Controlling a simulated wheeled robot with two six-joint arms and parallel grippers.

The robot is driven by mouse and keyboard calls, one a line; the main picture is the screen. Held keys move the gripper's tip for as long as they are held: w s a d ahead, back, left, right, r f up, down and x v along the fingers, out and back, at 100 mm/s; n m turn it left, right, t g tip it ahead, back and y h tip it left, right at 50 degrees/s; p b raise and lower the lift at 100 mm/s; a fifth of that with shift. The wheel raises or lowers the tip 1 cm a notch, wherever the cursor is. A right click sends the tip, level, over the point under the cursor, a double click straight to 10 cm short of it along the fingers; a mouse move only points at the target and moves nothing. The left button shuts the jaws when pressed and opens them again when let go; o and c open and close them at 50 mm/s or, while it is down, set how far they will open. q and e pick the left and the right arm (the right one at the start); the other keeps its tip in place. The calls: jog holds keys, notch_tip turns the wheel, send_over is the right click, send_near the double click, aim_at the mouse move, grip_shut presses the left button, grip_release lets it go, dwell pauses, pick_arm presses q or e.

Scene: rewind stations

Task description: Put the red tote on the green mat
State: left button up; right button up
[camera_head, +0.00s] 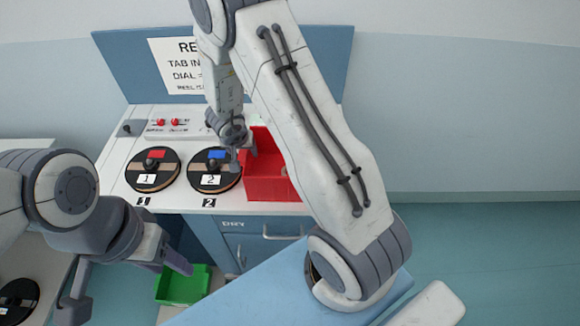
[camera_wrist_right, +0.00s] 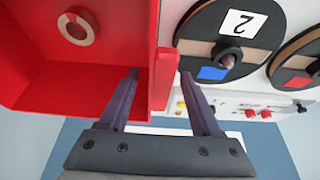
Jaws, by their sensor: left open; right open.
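The red tote (camera_head: 268,187) stands on the station's worktop, right of reel 2, partly hidden by my right arm. In the wrist view the tote (camera_wrist_right: 120,75) fills the left side, with a pale ring (camera_wrist_right: 76,28) in it. My right gripper (camera_head: 242,156) is open at the tote's left side. In the wrist view its fingers (camera_wrist_right: 160,74) lie either side of the tote's wall edge; I cannot tell whether they touch it. My left gripper (camera_head: 124,282) is open and empty at the lower left, away from the tote. I see no green mat.
Reel 1 (camera_head: 152,183) and reel 2 (camera_head: 229,181) sit on the worktop (camera_head: 122,190), left of the tote. A signboard (camera_head: 128,62) stands behind. A green bin (camera_head: 182,292) is low in front of the station. Another dark reel (camera_head: 14,297) is at far left.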

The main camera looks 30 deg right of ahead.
jog(key=shift+f, duration=0.15)
grip_shut()
dwell(1.5)
